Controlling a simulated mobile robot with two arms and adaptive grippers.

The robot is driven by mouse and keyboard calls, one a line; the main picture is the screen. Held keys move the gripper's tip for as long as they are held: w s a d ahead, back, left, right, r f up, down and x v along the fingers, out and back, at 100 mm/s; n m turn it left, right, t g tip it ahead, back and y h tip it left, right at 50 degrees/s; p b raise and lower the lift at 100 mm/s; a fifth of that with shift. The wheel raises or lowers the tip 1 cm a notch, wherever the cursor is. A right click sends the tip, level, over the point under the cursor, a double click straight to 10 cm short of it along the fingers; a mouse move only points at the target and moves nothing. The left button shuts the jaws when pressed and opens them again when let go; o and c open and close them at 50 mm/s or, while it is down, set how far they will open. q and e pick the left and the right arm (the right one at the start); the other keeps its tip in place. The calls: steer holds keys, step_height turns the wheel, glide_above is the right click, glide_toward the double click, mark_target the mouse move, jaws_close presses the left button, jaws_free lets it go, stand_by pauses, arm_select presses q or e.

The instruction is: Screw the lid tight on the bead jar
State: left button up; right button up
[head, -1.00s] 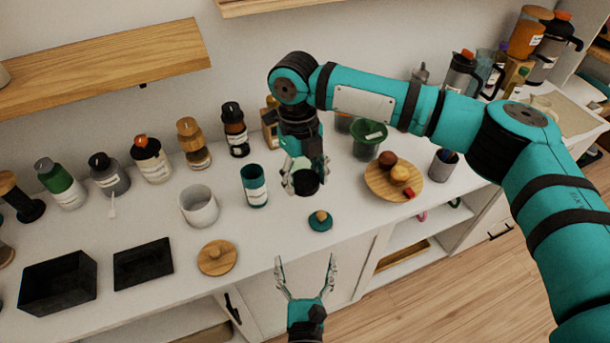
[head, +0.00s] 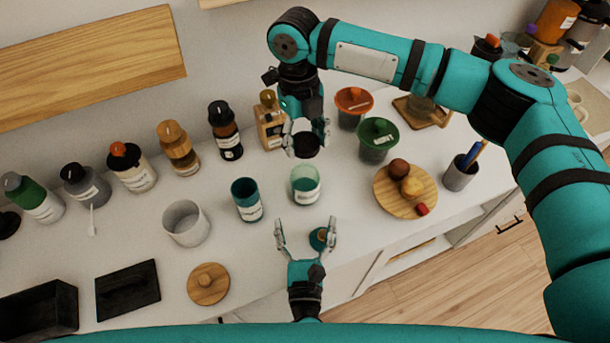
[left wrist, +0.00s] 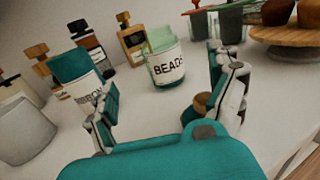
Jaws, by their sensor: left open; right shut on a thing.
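The bead jar (head: 305,188) is a pale green glass jar with an open top, upright on the white counter. Its label reads BEADS in the left wrist view (left wrist: 166,68). My right gripper (head: 306,138) is shut on a dark round lid (head: 306,147), held in the air above and behind the jar, apart from it. My left gripper (head: 279,236) is open and empty in front of the jar; its fingers also show in the left wrist view (left wrist: 168,98), with the jar beyond them. A teal lid with a wooden knob (head: 322,238) lies beside its right finger.
A teal ribbon jar (head: 246,200) stands left of the bead jar, with a white pot (head: 186,223) beyond it. A wooden lid (head: 208,283) lies in front. A green-lidded cup (head: 377,139) and a round board with food (head: 405,192) stand to the right. Bottles line the back.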

arm_select(q)
steer(key=shift+s+r, duration=0.1)
steer(key=shift+s, duration=0.05)
arm_select(e)
steer(key=shift+s+r, duration=0.1)
steer(key=shift+s, duration=0.05)
arm_select(q)
steer(key=w, duration=1.2)
steer(key=shift+w, duration=0.1)
steer(key=c, duration=1.8)
arm_select(e)
glide_above(305, 163)
steer(key=s, duration=0.2)
steer(key=shift+s+f, duration=0.1)
steer(key=shift+f, duration=2.4)
steer(key=shift+f, duration=0.9)
steer(key=shift+f, duration=0.5)
